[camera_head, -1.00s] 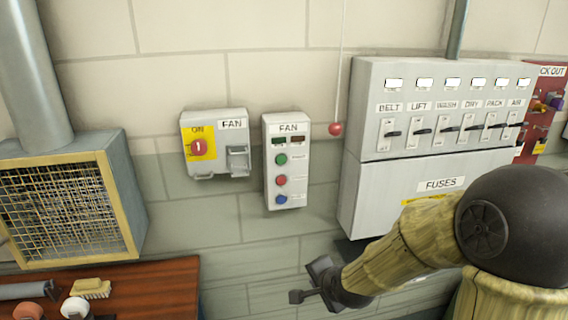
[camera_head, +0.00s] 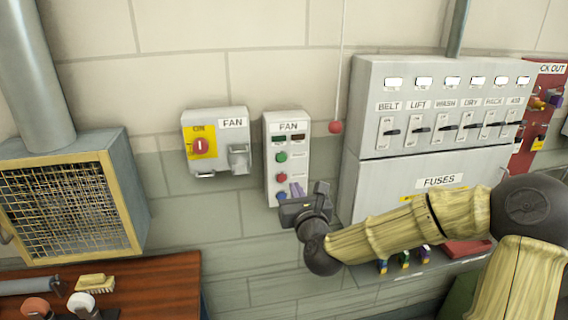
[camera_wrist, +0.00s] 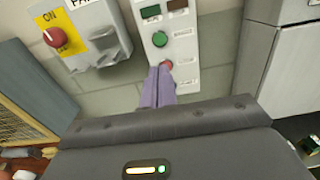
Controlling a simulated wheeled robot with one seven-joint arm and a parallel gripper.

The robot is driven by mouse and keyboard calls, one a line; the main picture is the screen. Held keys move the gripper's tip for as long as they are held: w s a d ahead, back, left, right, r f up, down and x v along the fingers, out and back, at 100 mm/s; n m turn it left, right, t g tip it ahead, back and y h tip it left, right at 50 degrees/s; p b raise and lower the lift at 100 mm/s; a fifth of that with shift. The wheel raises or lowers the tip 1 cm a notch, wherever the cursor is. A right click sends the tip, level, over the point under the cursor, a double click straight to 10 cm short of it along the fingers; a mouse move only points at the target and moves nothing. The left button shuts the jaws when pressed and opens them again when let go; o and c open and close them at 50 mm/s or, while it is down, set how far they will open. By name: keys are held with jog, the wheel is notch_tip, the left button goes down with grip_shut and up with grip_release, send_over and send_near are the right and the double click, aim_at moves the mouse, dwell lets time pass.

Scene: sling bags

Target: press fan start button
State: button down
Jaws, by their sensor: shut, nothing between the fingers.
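The fan control box (camera_head: 301,142) is a narrow white box on the wall with a FAN label. The green button (camera_head: 281,157) sits above a red button (camera_head: 281,178) and a blue button (camera_head: 280,196). In the wrist view the green button (camera_wrist: 160,39) shows clear, and the red button (camera_wrist: 168,64) is partly hidden behind my fingertips. My gripper (camera_head: 297,190) is shut and empty, with purple fingers pointing at the lower part of the box. In the wrist view my gripper (camera_wrist: 158,74) is below the green button. I cannot tell whether it touches the box.
The yellow-and-grey FAN isolator (camera_head: 215,142) with a red ON knob is left of the box. A grey switch cabinet (camera_head: 368,100) stands close on the right. A red ball (camera_head: 335,127) hangs on a cord between. A caged vent (camera_head: 65,210) is far left.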

aim_at(283, 158)
jog(key=p+x, duration=0.6)
jog(key=x, duration=0.7)
jog(key=shift+w+a+f, duration=0.1)
jog(key=shift+w+a, duration=0.05)
jog(key=shift+w, duration=0.3)
jog(key=shift+w, duration=0.1)
